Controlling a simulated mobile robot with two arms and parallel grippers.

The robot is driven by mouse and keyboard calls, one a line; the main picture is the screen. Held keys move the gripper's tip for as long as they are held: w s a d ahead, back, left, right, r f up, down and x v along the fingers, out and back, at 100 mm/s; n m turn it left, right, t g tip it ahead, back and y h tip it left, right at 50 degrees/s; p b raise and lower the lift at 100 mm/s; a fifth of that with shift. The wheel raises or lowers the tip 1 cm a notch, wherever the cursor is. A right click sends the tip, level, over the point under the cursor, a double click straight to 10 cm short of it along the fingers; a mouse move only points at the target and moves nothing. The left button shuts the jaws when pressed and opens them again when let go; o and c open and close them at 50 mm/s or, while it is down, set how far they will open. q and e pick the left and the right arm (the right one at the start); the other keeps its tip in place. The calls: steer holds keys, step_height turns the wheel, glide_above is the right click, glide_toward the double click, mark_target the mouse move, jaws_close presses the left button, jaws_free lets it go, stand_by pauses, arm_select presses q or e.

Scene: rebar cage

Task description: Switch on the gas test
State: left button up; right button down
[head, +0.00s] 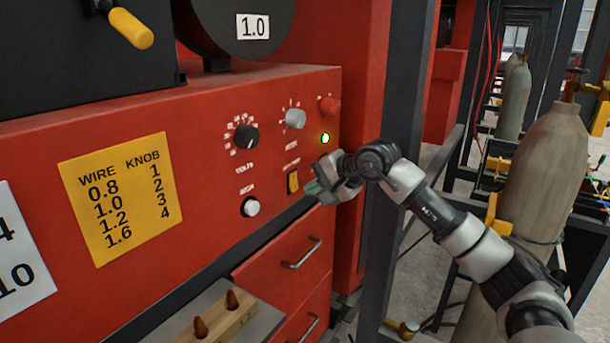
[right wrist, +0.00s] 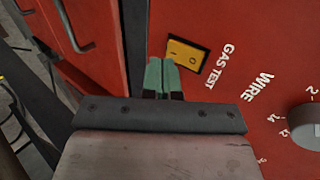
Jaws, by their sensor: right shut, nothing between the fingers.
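The gas test switch is a small yellow rocker (head: 293,181) on the red machine front. It also shows in the right wrist view (right wrist: 188,54), beside the GAS TEST lettering, with I and O marks. I cannot tell which side is pressed. My right gripper (head: 315,189) is shut and empty, with its green fingertips just right of the switch in the head view. In the right wrist view the fingertips (right wrist: 161,72) are together at the switch's lower left edge. Whether they touch it is unclear. My left gripper is not in view.
On the panel are a black knob (head: 246,136), a grey knob (head: 295,118), a red button (head: 328,105), a lit green lamp (head: 325,138) and a white button (head: 250,207). A dark post (head: 404,90) stands right of the panel. Gas cylinders (head: 545,165) stand farther right.

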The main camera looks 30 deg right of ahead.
mark_target(294, 182)
steer(key=shift+w+a+f+p, duration=0.1)
steer(key=shift+w+a+p, duration=0.15)
steer(key=shift+w, duration=0.35)
steer(key=shift+w+a+p, duration=0.2)
steer(key=shift+w+a, duration=0.05)
steer(key=shift+w, duration=0.3)
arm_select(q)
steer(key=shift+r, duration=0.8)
arm_select(e)
steer(key=f+b, duration=0.1)
steer(key=b, duration=0.1)
steer(key=shift+w+t+b, duration=0.1)
steer(key=shift+t+b, duration=0.2)
steer(key=shift+b, duration=0.05)
steer(key=shift+r+p, duration=0.45)
steer(key=shift+p, duration=0.05)
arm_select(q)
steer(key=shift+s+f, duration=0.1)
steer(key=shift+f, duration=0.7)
arm_select(e)
steer(key=shift+r, duration=0.15)
